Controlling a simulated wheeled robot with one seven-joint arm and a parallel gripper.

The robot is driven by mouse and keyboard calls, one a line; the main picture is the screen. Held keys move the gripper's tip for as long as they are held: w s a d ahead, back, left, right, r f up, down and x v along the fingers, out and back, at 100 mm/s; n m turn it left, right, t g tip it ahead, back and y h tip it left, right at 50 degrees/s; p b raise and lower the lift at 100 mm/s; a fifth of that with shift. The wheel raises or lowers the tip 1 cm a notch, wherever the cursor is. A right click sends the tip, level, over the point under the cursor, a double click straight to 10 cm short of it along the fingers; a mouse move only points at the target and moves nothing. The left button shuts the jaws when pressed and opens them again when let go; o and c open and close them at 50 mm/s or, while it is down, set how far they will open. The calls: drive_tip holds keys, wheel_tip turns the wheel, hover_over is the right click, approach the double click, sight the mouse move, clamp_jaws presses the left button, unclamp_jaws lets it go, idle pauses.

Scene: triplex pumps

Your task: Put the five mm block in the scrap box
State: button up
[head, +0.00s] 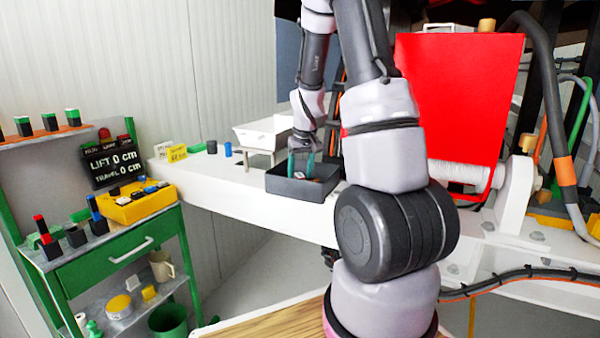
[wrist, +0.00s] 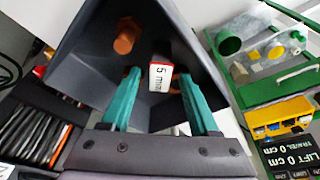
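The five mm block (wrist: 160,78) is white with a "5 mm" label and a red side. In the wrist view it shows inside a dark grey open box (wrist: 85,75), between my gripper's two teal fingertips. Gaps show on both sides of it. My gripper (head: 301,168) points down into this box (head: 292,188), which stands on the white beam in the head view. The fingers are apart. Whether the block rests on the box floor is hard to tell. No label shows on the box, so I cannot tell if it is the scrap box.
An orange bolt-like piece (wrist: 127,36) lies in the box. A white tray (head: 262,134) stands behind it. A red panel (head: 460,105) rises to the right. At the left, a green cart (head: 115,265) carries a yellow bin (head: 138,205) and a lift sign (head: 112,162).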

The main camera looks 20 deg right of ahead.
drive_tip(key=v, duration=1.2)
drive_tip(key=s+a+r+m+t, duration=0.1)
drive_tip(key=s+a+r, duration=0.3)
drive_tip(key=s, duration=0.3)
drive_tip(key=s+a+r+m+t+y, duration=0.1)
drive_tip(key=s+a+r, duration=0.3)
drive_tip(key=s, duration=0.3)
drive_tip(key=s+a+r+m+t+y, duration=0.1)
drive_tip(key=s+a+r+t, duration=0.1)
drive_tip(key=s+a+r, duration=0.2)
drive_tip(key=s+r, duration=0.1)
drive_tip(key=s, duration=0.2)
drive_tip(key=shift+a, duration=0.2)
drive_tip(key=shift+s+a+r, duration=0.1)
drive_tip(key=shift+r, duration=0.05)
